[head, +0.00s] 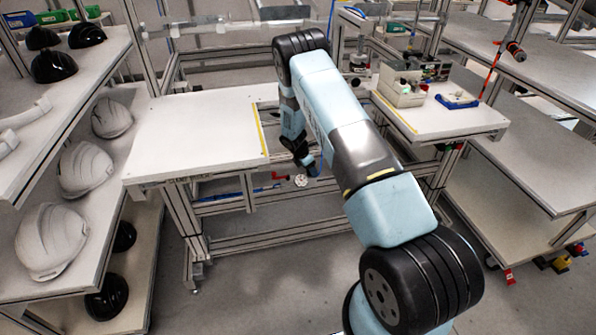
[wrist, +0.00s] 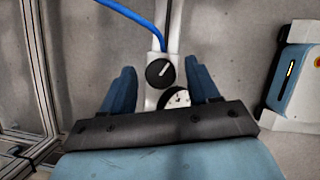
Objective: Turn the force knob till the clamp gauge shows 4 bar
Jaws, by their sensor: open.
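The force knob (wrist: 160,72) is a round black knob with a white pointer line slanting up and to the right. It sits on a pale bar with a blue hose above it. The clamp gauge (wrist: 179,98) is a round white dial with a black rim just below the knob; my gripper's body covers its lower part, and its reading is too small to tell. My gripper (wrist: 160,68) is open, with one blue finger on each side of the knob and clear space between. In the head view, a small white dial (head: 301,181), probably the gauge, shows below my gripper (head: 308,164).
In the head view, a white table (head: 190,135) lies left of my arm. Shelves with white helmet shells (head: 84,168) line the left side. Another table (head: 440,122) stands right.

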